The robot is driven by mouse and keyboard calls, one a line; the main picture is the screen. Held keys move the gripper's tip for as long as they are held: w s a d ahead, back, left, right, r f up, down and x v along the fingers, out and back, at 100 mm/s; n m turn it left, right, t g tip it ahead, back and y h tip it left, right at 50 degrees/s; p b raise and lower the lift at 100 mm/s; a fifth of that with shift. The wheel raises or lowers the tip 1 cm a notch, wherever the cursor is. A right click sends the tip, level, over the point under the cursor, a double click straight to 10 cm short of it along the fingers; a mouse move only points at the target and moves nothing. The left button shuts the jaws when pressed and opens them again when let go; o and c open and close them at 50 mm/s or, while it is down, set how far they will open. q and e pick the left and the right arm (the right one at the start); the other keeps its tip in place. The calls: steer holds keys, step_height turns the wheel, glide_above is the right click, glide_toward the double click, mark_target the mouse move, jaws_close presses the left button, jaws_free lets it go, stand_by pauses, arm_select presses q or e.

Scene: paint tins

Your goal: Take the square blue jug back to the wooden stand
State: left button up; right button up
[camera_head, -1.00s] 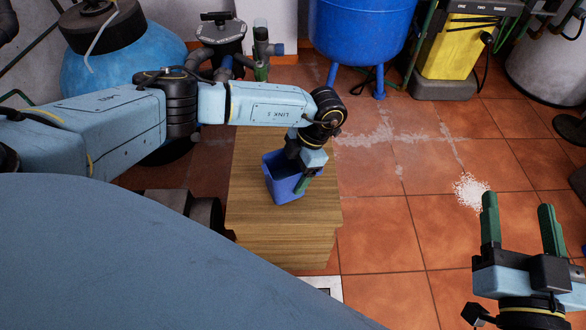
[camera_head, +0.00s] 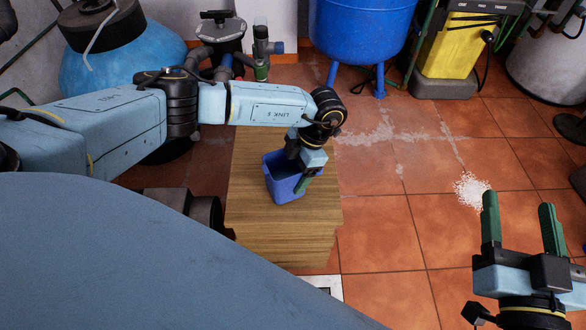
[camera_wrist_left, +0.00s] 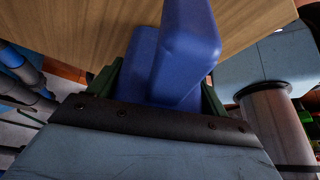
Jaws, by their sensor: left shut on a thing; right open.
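The square blue jug (camera_head: 283,186) is at the wooden stand (camera_head: 262,225), over the middle of its top, and looks upright. I cannot tell whether its base touches the wood. My left gripper (camera_head: 302,182) is shut on the jug at its right side; the upper arm link hides part of the stand's back. In the left wrist view the jug (camera_wrist_left: 178,55) sits between the green fingers, with the wooden top (camera_wrist_left: 90,30) behind it. My right gripper (camera_head: 522,228) is open and empty above the tiled floor at the lower right.
A big blue tank (camera_head: 360,35) and a yellow machine (camera_head: 447,47) stand at the back. A light blue round vessel (camera_head: 120,65) and a pump (camera_head: 221,40) stand at the back left. White grains (camera_head: 470,189) lie on the floor.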

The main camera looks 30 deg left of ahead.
arm_select(q)
steer(key=shift+f+b, duration=0.3)
steer(key=shift+f, duration=0.15)
steer(key=o, duration=1.3)
steer(key=shift+c, duration=0.2)
steer(key=p+v, duration=0.4)
steer(key=v, duration=0.9)
steer(key=shift+r, duration=0.25)
